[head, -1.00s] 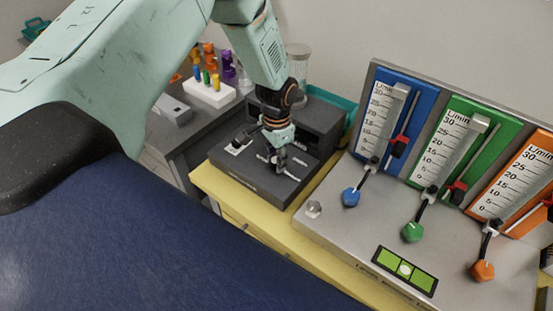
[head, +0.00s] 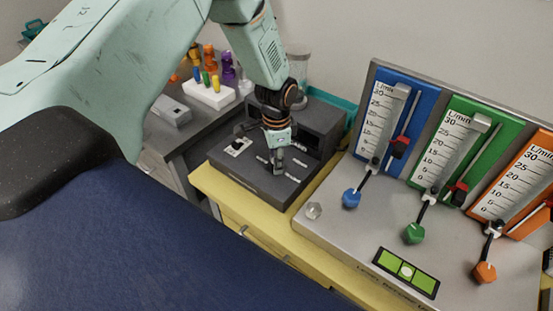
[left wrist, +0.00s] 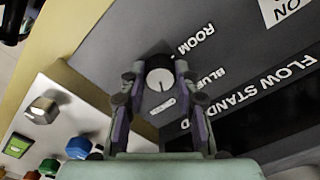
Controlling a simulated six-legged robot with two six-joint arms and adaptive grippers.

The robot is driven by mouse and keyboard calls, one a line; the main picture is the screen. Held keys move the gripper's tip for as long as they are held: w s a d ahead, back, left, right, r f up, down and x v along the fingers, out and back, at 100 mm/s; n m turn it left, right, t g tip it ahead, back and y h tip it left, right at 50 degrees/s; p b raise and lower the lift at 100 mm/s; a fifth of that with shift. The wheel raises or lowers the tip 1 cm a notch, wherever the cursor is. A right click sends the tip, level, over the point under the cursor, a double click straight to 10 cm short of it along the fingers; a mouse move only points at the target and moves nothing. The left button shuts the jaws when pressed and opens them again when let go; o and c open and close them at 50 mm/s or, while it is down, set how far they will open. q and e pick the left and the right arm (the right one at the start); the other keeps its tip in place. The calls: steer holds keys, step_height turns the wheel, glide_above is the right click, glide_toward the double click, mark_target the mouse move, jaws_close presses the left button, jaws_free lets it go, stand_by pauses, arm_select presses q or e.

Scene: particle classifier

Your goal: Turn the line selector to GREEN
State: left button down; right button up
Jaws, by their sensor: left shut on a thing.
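The line selector is a small round knob with a pale face (left wrist: 160,76), on top of the dark grey flow standard box (head: 240,173). In the left wrist view, the labels ROOM and BLUE stand beside it, and another label below it is partly hidden. My left gripper (head: 279,168) reaches down onto the box top. In the left wrist view its two fingers (left wrist: 157,83) stand on either side of the knob, shut on it. In the head view the gripper hides the knob. I cannot read where the knob points. My right gripper is not in view.
Right of the box stands a metal flow panel (head: 340,228) with blue (head: 351,199), green (head: 414,233) and orange (head: 485,272) valve knobs. A black knob on a white plate (head: 238,146) sits left of the gripper. A white rack (head: 210,94) stands behind.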

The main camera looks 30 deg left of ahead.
arm_select(q)
steer(key=c, duration=1)
jaws_free()
step_height(320, 180, up, 12)
steer(key=shift+r, duration=0.1)
steer(key=shift+s, duration=0.15)
